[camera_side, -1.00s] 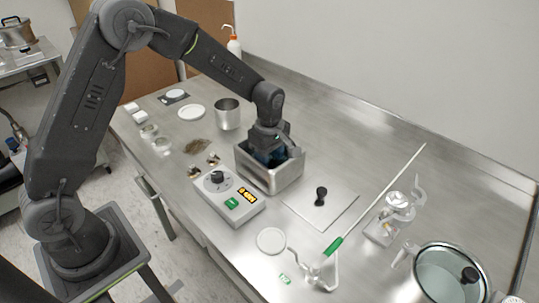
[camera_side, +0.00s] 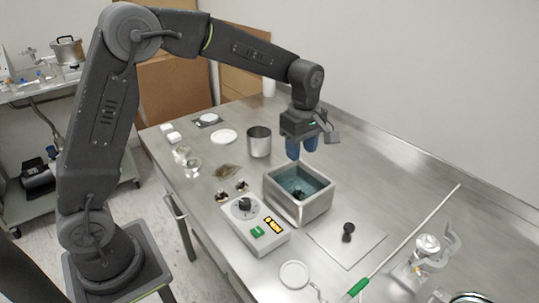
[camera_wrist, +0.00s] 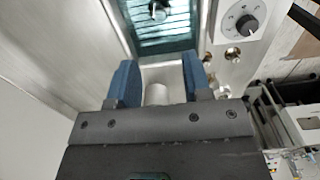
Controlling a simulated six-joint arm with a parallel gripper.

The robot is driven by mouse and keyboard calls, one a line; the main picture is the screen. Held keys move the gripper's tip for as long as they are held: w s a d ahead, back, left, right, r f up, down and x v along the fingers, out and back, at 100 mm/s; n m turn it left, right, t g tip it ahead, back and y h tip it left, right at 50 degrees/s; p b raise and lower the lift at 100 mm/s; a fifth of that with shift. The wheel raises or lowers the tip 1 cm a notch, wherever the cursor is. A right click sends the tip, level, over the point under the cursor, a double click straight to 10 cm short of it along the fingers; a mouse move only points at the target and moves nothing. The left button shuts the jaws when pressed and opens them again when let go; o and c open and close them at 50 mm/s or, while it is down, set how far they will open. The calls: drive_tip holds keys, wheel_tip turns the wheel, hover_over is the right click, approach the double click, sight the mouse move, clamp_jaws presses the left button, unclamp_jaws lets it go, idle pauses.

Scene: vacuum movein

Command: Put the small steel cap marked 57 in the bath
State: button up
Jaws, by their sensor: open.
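The bath (camera_side: 318,207) is an open steel box with blue water in the middle of the bench; its interior (camera_wrist: 178,42) fills the top of the wrist view. A small dark object (camera_side: 298,194) sits in it, also seen in the wrist view (camera_wrist: 158,11); I cannot tell what it is. Small metal caps (camera_side: 222,196) (camera_side: 241,186) stand beside the control box, and show right of the fingers (camera_wrist: 233,54). No 57 is readable. My gripper (camera_side: 302,150) is open above the bath's back side, blue fingers apart (camera_wrist: 157,82). A pale cylinder (camera_wrist: 157,94) shows between them, not clearly held.
The control box (camera_side: 255,226) with its dial stands in front of the bath. A steel beaker (camera_side: 259,141) is at back left. A flat lid with a black knob (camera_side: 347,232) lies at right.

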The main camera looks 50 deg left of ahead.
drive_tip(key=s+r+m+t, duration=0.2)
drive_tip(key=s+r+m, duration=0.2)
drive_tip(key=s+m, duration=0.5)
drive_tip(key=s+r+m+t, duration=0.3)
drive_tip(key=s+m, duration=0.6)
drive_tip(key=s, duration=0.7)
drive_tip(key=shift+a+r+t, duration=0.3)
drive_tip(key=shift+a+r, duration=0.05)
drive_tip(key=shift+r, duration=0.25)
